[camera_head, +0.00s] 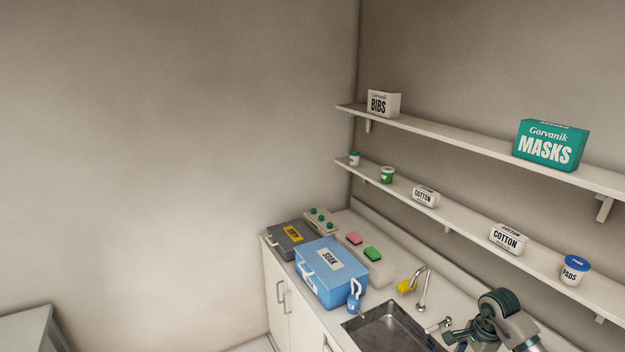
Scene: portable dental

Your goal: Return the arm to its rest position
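My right arm (505,318) comes in at the bottom right, over the counter beside the sink. It is a grey and dark teal arm, bent at a rounded joint. Its lower end lies near the sink's right edge and is small and partly cut off by the frame. I cannot make out its fingers or whether they hold anything. My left arm and gripper are not in view.
The sink (352,325) has a tap (424,290) behind it. A blue SOAK box (330,283), a grey DIRTY box (279,244) and a blue bottle (355,297) stand left on the counter. Two wall shelves (452,140) hold boxes and jars above.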

